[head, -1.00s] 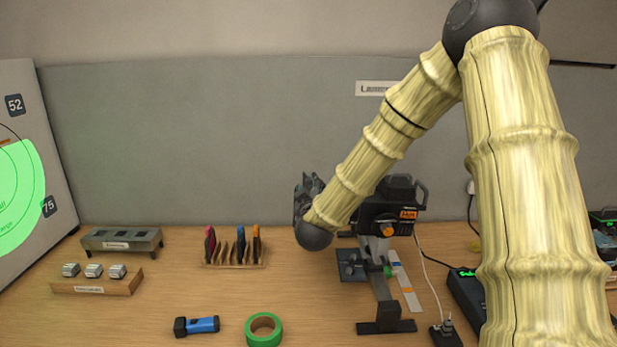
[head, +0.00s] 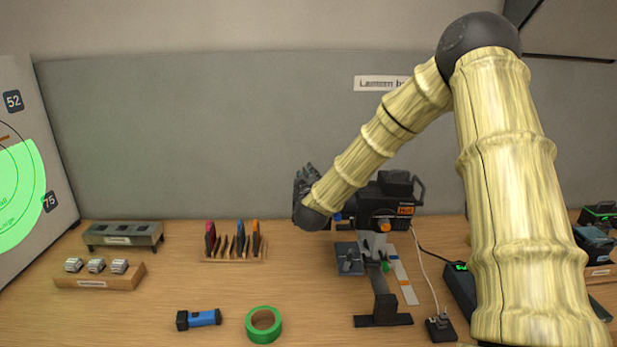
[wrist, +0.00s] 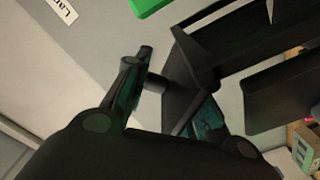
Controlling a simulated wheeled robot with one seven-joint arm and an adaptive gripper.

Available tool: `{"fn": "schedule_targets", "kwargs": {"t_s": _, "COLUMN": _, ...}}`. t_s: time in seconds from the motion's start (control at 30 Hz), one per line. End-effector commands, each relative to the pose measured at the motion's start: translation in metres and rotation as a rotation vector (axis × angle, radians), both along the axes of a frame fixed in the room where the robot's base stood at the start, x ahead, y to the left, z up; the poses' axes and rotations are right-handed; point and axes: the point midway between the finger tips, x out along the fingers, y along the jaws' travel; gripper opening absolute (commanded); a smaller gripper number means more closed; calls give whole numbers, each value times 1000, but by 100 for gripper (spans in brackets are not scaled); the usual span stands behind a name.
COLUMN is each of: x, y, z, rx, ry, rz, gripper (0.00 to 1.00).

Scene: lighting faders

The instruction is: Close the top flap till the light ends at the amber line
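The black lantern (head: 385,202) stands on a grey post with a dark foot, right of the picture's middle. My gripper (head: 306,180) is at its left side, at lantern height. In the wrist view, black flaps (wrist: 205,45) fan out at the right. My gripper (wrist: 165,105) looks open there, its fingers apart with a flap's edge and a small dark peg (wrist: 155,82) near the gap. I cannot tell whether they touch. The green light (head: 18,195) fills the lower part of the board at the left. A short brown-orange line (head: 4,138) shows near the light's top edge.
A blue torch (head: 199,319), a green tape roll (head: 263,324) and a rack of coloured filters (head: 232,245) lie left of the lantern foot. A black power box (head: 461,288) stands at the right.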

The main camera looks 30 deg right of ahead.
Motion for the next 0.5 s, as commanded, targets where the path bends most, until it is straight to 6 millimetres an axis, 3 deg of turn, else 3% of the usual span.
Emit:
{"fn": "schedule_targets", "kwargs": {"t_s": 0.1, "x": 0, "y": -1, "z": 0, "rx": 0, "ry": 0, "rz": -2, "gripper": 0}}
{"fn": "schedule_targets", "kwargs": {"t_s": 0.5, "x": -2, "y": -4, "z": 1, "rx": 50, "ry": -36, "rz": -4, "gripper": 0}}
